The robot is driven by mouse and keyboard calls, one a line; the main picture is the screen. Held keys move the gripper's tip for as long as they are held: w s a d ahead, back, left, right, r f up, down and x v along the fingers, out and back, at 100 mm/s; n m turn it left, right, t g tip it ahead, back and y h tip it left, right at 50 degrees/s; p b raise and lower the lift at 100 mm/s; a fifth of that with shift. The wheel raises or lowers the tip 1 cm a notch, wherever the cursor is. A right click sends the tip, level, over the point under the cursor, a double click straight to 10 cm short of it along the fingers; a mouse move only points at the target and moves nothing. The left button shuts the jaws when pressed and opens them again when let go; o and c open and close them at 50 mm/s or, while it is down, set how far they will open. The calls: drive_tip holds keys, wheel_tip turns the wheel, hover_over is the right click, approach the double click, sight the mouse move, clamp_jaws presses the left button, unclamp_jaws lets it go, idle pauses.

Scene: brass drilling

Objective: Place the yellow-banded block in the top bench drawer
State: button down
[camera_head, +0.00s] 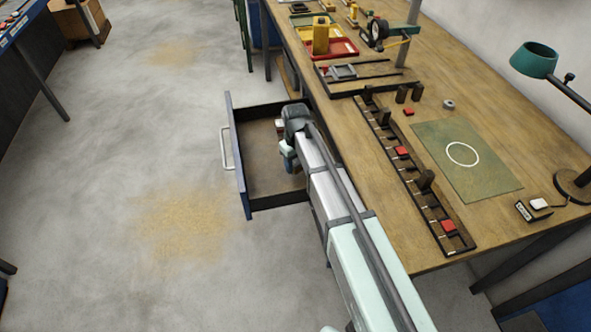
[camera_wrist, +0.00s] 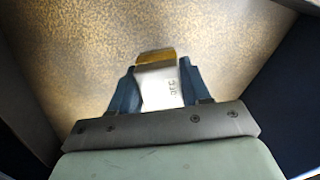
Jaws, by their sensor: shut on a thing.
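The top bench drawer (camera_head: 262,168) is pulled out from under the bench in the head view, and its brown floor shows. My gripper (camera_head: 285,150) reaches down over the drawer's inner right part, and my arm hides part of the opening. In the wrist view my gripper (camera_wrist: 158,92) is shut on a silver block with a yellow band (camera_wrist: 157,85) across its far end. I cannot tell whether the block touches the floor.
The drawer's blue front (camera_head: 236,160) and dark side walls stand around the opening. The drawer's left part is empty.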

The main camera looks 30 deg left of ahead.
sight(295, 171)
drive_tip(key=shift+f, duration=1.95)
drive_tip(key=shift+f, duration=0.1)
drive_tip(key=c, duration=0.5)
unclamp_jaws()
wheel_tip(295, 171, up, 12)
drive_tip(key=shift+r, duration=0.1)
